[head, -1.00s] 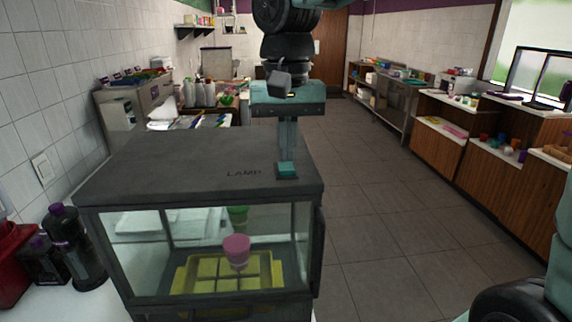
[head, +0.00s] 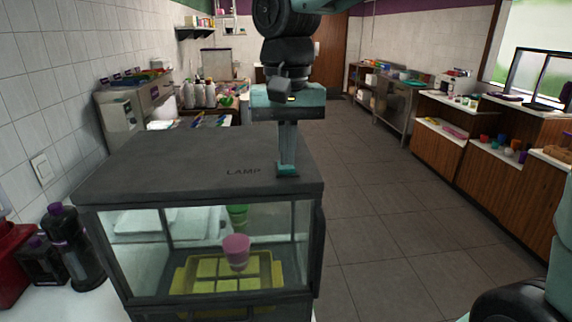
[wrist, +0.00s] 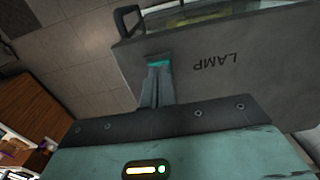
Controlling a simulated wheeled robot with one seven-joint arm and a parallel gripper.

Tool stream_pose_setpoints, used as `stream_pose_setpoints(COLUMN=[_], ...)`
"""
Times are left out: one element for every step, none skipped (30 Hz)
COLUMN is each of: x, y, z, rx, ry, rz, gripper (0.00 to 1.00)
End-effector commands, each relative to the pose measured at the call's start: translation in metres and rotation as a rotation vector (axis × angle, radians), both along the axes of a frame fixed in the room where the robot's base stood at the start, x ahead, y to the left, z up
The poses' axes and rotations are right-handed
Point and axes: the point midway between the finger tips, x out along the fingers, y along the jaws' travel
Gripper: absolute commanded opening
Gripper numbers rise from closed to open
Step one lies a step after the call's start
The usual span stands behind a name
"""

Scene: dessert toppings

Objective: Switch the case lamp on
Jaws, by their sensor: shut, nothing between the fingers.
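The display case (head: 150,170) is a dark box with glass sides and the word LAMP on its top. The teal lamp button (head: 288,172) sits at the top's right edge, beside the word; it also shows in the wrist view (wrist: 158,61). My gripper (head: 287,165) points straight down with its fingers together and empty. Its fingertips are at the button, apparently touching it and hiding much of it. In the wrist view my fingers (wrist: 157,70) reach the button's near side. I cannot tell from the case interior whether the lamp is lit.
Inside the case are a yellow tray (head: 180,278), a pink cup (head: 236,250) and a green cup (head: 237,213). Dark bottles (head: 72,245) stand left of the case. The floor to the right is open, up to wooden counters (head: 485,180).

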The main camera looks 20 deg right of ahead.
Motion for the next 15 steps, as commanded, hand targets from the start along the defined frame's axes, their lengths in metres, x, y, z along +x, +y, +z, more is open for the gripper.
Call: stream_pose_setpoints(x=[0.0000,0.0000,0.0000,0.0000,0.0000,0.0000,0.0000,0.0000,0.0000,0.0000,0.0000,0.0000,0.0000,0.0000,0.0000], y=[0.0000,0.0000,0.0000,0.0000,0.0000,0.0000,0.0000,0.0000,0.0000,0.0000,0.0000,0.0000,-0.0001,-0.0001,-0.0001], z=[-0.0014,-0.0018,-0.0024,-0.0028,-0.0033,-0.0038,-0.0043,-0.0047,-0.0053,-0.0057,-0.0061,-0.0067,-0.0071,-0.0076,-0.0081], rx=[0.000,0.000,0.000,0.000,0.000,0.000,0.000,0.000,0.000,0.000,0.000,0.000,0.000,0.000,0.000], ry=[0.000,0.000,0.000,0.000,0.000,0.000,0.000,0.000,0.000,0.000,0.000,0.000,0.000,0.000,0.000], rz=[0.000,0.000,0.000,0.000,0.000,0.000,0.000,0.000,0.000,0.000,0.000,0.000,0.000,0.000,0.000], gripper=[0.00,0.00,0.00,0.00,0.00,0.00,0.00,0.00,0.00,0.00,0.00,0.00,0.00,0.00,0.00])
